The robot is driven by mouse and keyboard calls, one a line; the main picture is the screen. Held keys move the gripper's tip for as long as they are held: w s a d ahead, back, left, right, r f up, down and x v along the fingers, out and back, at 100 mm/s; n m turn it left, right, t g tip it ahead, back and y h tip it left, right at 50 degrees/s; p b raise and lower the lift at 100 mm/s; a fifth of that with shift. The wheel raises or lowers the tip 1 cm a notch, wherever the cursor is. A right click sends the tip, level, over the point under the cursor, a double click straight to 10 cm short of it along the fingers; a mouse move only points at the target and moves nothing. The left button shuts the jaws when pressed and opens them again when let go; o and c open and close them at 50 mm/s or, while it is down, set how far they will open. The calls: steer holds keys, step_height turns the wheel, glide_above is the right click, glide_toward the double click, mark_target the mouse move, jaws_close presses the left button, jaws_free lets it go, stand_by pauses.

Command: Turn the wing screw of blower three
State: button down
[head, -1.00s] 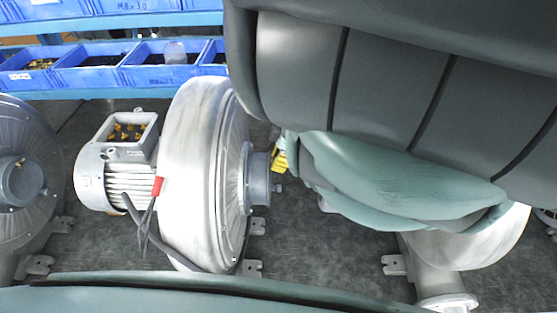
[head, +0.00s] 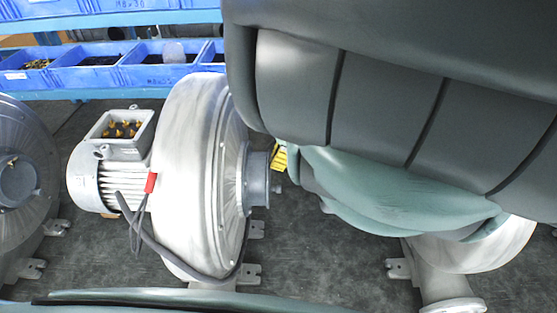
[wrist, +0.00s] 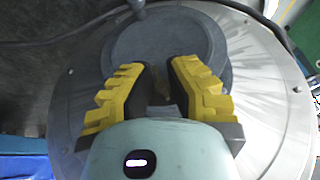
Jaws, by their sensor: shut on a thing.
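A pale metal blower (head: 190,200) with a finned motor stands in the middle of the head view. I cannot read which number it bears. Its round dark grey hub cap (head: 257,180) faces my gripper (head: 280,157), whose yellow fingertips show beside it. In the wrist view the yellow-and-black fingers of my gripper (wrist: 157,80) are in front of the grey hub cap (wrist: 190,35). They are closed around a small brownish piece, seemingly the wing screw (wrist: 160,92). It is mostly hidden between the fingers, so its angle cannot be told.
Another blower (head: 20,185) stands at the left edge. A further one (head: 450,260) is at the right, partly behind my arm. Blue bins (head: 90,68) line a shelf at the back. A dark cable (head: 165,250) hangs along the middle blower. Bare dark bench lies between the blowers.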

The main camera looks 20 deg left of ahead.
stand_by(0.8)
steer(key=c, duration=0.9)
jaws_free()
steer(key=shift+a, duration=0.1)
steer(key=shift+r, duration=0.15)
steer(key=shift+v, duration=5.9)
steer(key=shift+w, duration=0.1)
